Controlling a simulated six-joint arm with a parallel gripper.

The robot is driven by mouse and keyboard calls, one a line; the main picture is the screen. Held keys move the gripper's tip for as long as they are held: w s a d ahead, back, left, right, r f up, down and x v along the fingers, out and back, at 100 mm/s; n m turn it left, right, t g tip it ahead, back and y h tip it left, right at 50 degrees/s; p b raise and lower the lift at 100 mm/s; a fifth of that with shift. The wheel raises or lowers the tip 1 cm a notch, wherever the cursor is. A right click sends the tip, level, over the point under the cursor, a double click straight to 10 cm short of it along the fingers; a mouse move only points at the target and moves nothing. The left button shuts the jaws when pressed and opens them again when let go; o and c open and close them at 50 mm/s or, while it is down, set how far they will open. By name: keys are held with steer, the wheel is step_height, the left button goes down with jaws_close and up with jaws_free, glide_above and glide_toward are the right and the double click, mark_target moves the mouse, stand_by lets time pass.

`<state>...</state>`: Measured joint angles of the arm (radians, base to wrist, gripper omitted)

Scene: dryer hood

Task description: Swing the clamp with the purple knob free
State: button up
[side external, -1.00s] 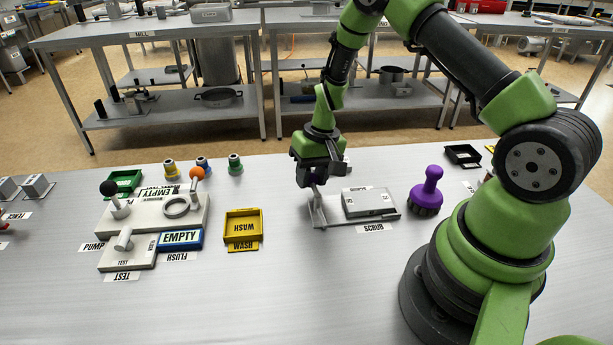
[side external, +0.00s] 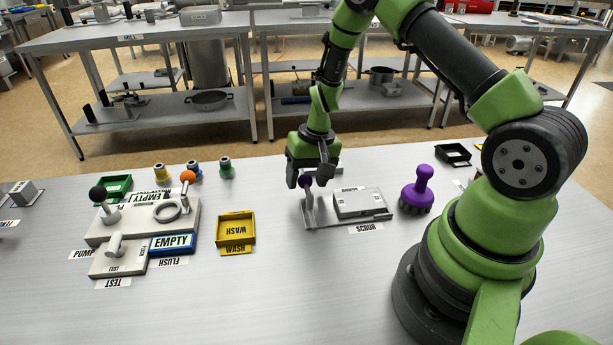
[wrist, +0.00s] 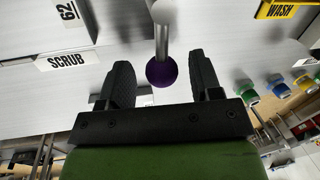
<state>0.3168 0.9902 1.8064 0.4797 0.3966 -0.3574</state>
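The clamp's purple knob (side external: 305,181) tops a grey lever (side external: 309,203) at the left end of the scrub plate (side external: 318,224). In the wrist view the round purple knob (wrist: 161,72) sits on a pale metal rod (wrist: 162,38), between my two black fingers. My gripper (side external: 309,181) is open around the knob, with a visible gap on both sides in the wrist view. My gripper in the wrist view (wrist: 161,85) holds nothing. The grey block (side external: 360,202) lies on the scrub plate.
A purple-handled brush (side external: 418,188) stands right of the plate. A yellow wash tray (side external: 235,228) lies to its left. A pump board (side external: 125,229) with a black-knobbed lever and an orange-knobbed lever stands further left. The front of the table is clear.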

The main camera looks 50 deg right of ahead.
steer(key=shift+r, duration=0.1)
step_height(320, 180, up, 10)
steer(key=s+d, duration=0.1)
steer(key=shift+d+f, duration=0.25)
steer(key=shift+d, duration=0.05)
steer(key=s+a+r+n+t, duration=0.1)
steer(key=s+a+r+t, duration=0.2)
steer(key=r, duration=0.4)
steer(key=s+a+r+n, duration=0.1)
steer(key=s+a+r, duration=0.25)
steer(key=r, duration=0.35)
steer(key=s+a+r+n+t, duration=0.1)
steer(key=s+a+r+t, duration=0.2)
steer(key=s, duration=0.7)
steer(key=shift+s+a+r, duration=0.2)
steer(key=shift+a+r, duration=0.7)
steer(key=shift+a, duration=0.15)
